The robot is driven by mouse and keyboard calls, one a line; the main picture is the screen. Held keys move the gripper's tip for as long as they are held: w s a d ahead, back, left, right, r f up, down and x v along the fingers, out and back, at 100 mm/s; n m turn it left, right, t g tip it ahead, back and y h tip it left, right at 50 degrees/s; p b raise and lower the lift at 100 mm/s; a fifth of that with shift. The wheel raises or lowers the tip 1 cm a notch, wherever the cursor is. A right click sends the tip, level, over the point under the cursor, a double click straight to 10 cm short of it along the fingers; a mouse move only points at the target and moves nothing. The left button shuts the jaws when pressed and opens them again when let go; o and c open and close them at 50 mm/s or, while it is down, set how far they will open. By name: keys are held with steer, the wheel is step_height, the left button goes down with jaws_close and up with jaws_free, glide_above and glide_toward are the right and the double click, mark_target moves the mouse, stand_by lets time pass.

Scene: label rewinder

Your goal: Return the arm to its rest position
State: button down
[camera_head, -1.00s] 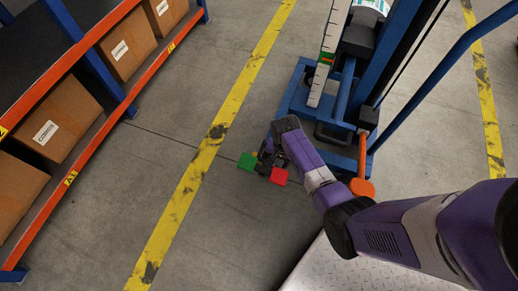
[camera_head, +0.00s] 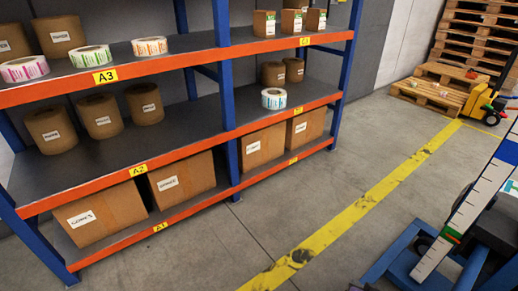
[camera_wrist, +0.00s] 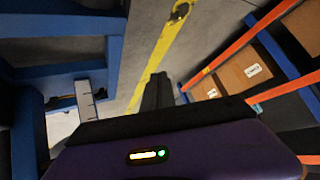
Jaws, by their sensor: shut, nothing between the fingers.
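My gripper (camera_wrist: 158,80) shows in the wrist view as dark fingers close together, shut with nothing held. It points out over the grey floor beside the yellow floor line (camera_wrist: 153,62). My purple wrist housing with small lights fills the lower part of that view. My arm and gripper are not in the head view, so the arm's full pose is hidden.
A blue and orange shelf rack (camera_head: 228,82) with boxes and label rolls stands left in the head view and right in the wrist view (camera_wrist: 225,52). The blue machine frame (camera_head: 400,250) is opposite. Pallets (camera_head: 430,92) stand far back. Floor between is clear.

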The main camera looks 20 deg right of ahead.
steer(key=s+a+r+n+t+y, duration=0.2)
steer(key=s+a+r+n+t, duration=0.15)
steer(key=s+a+r, duration=0.9)
steer(key=s+a+r+n+t+y, duration=0.25)
steer(key=s+a+r+n, duration=0.25)
steer(key=s+a+r, duration=0.7)
steer(key=s+d+r+p, duration=0.1)
steer(key=r+p, duration=1.2)
steer(key=r, duration=0.1)
steer(key=s+d+r+p, duration=0.1)
steer(key=d+r+p, duration=0.1)
steer(key=r+p, duration=1)
step_height(320, 180, up, 2)
steer(key=shift+s+d+r+p, duration=0.2)
steer(key=shift+s+r+p, duration=0.05)
steer(key=shift+s+p, duration=0.1)
